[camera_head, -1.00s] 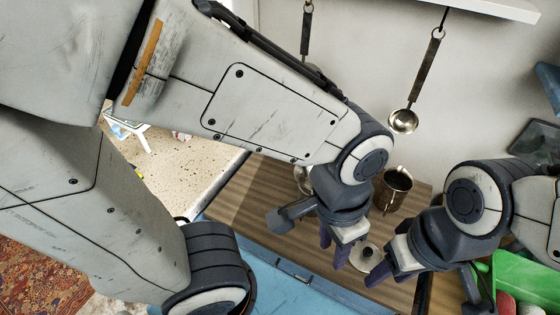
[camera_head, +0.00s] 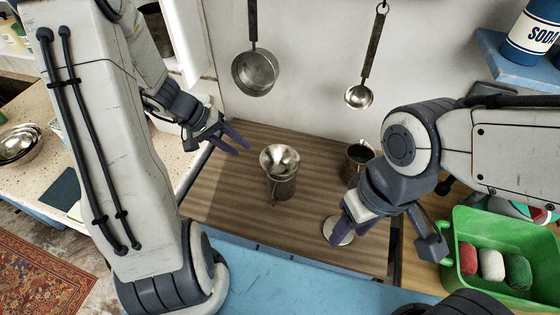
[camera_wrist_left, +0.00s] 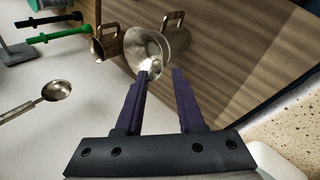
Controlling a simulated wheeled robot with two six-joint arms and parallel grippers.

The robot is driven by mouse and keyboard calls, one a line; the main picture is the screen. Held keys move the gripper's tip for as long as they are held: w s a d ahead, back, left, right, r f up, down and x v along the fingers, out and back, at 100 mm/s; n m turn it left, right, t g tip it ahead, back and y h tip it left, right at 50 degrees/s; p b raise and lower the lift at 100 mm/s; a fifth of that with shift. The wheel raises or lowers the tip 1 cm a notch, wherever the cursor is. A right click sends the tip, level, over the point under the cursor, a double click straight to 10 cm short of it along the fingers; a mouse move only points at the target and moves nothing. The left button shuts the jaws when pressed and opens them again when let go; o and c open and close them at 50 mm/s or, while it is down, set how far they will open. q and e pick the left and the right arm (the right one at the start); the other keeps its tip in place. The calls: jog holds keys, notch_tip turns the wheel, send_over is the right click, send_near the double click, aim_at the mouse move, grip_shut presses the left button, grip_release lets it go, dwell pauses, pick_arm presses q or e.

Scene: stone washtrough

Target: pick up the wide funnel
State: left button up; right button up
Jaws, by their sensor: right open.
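The wide funnel (camera_head: 279,157) is shiny metal and sits mouth up in the top of a metal jug (camera_head: 284,188) on the wooden board. Its spout is hidden inside the jug. My left gripper (camera_head: 242,148) is open and empty, to the left of the funnel and apart from it. In the left wrist view the funnel (camera_wrist_left: 148,46) lies just beyond the purple fingertips (camera_wrist_left: 162,74). My right gripper (camera_head: 353,230) is open at the board's right front, over a round pale disc (camera_head: 340,238) that it partly hides.
A metal mug (camera_head: 358,154) stands on the board (camera_head: 235,199) to the right of the funnel. A ladle (camera_head: 359,96) and a pan (camera_head: 254,73) hang on the wall behind. A green bin (camera_head: 463,263) is at right. The board's left front is clear.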

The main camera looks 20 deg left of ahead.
aim_at(274, 154)
pick_arm(q)
jog(key=p+x, duration=0.2)
jog(key=x, duration=0.8)
jog(key=shift+w, duration=0.25)
jog(key=shift+f, duration=0.1)
grip_shut()
dwell(1.0)
